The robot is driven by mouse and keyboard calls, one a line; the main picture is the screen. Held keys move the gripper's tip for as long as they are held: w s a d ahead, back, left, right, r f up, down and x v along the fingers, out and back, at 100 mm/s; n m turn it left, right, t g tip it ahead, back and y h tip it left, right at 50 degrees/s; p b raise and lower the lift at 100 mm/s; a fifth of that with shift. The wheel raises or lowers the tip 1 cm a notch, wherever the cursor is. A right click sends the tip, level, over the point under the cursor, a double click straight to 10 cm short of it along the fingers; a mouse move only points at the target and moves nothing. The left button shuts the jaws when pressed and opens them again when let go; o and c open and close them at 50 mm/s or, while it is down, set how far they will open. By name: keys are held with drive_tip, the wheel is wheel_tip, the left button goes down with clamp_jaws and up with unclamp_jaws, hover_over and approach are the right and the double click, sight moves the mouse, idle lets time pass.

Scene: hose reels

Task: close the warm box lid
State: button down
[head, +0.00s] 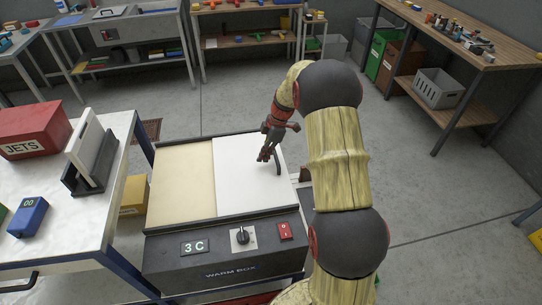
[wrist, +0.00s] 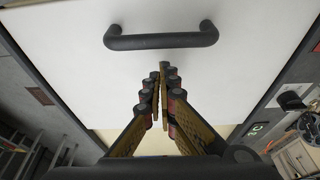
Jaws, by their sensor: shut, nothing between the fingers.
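The warm box (head: 222,262) is a dark grey box with a "WARM BOX" label on its front. Its flat white lid (head: 232,190) covers the right part of the top. A cream area (head: 178,185) shows to the left of the lid. A dark bar handle (head: 279,164) stands near the lid's right edge. My gripper (head: 264,157) is shut and empty over the lid, just left of the handle. In the wrist view, the fingertips (wrist: 163,72) point toward the handle (wrist: 160,38), apart from it in the picture. I cannot tell their height above the lid.
The box front has a "3 C" display (head: 194,247), a black knob (head: 241,236) and a red switch (head: 285,231). A white table (head: 70,225) with a red JETS box (head: 33,130) stands at left. Open floor (head: 225,100) lies behind the box.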

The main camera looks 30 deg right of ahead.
drive_tip(key=w+a+p+v, duration=0.1)
drive_tip(key=p+v, duration=0.2)
drive_tip(key=v, duration=0.6)
drive_tip(key=shift+s+r, duration=0.3)
drive_tip(key=shift+r, duration=0.1)
drive_tip(key=shift+a, duration=0.1)
